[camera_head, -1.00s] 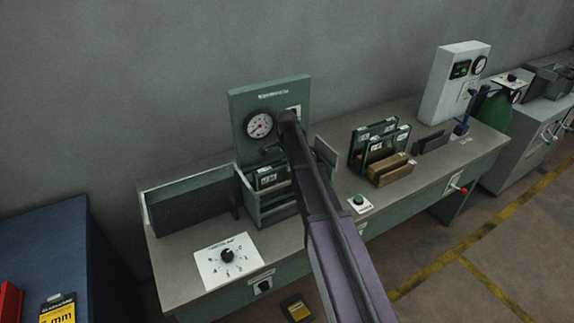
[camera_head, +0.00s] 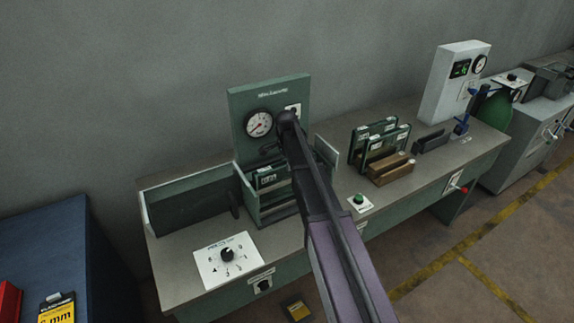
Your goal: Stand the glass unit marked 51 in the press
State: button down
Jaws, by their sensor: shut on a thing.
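The press (camera_head: 240,105) is a green upright panel with a round gauge, and a green-framed bay in front of it at the bench's middle left. A dark-framed glass unit (camera_head: 268,178) with a white label stands upright in the bay. Its label is too small to read for certain. My gripper (camera_head: 268,150) is just above it, small, dark and partly hidden by my arm. It appears shut on the unit's top edge. My arm covers the bay's right part. Two more green-framed units (camera_head: 383,140) with white labels stand in a wooden rack (camera_head: 390,170) to the right.
A dial plate (camera_head: 228,258) lies at the bench's front left, and a green button (camera_head: 359,200) is right of my arm. A low walled tray (camera_head: 190,200) stands left of the press. A white meter box (camera_head: 453,85) stands at the far right. A blue cabinet (camera_head: 50,250) is at left.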

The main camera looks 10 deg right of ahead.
jog(key=shift+c, duration=2)
grip_release()
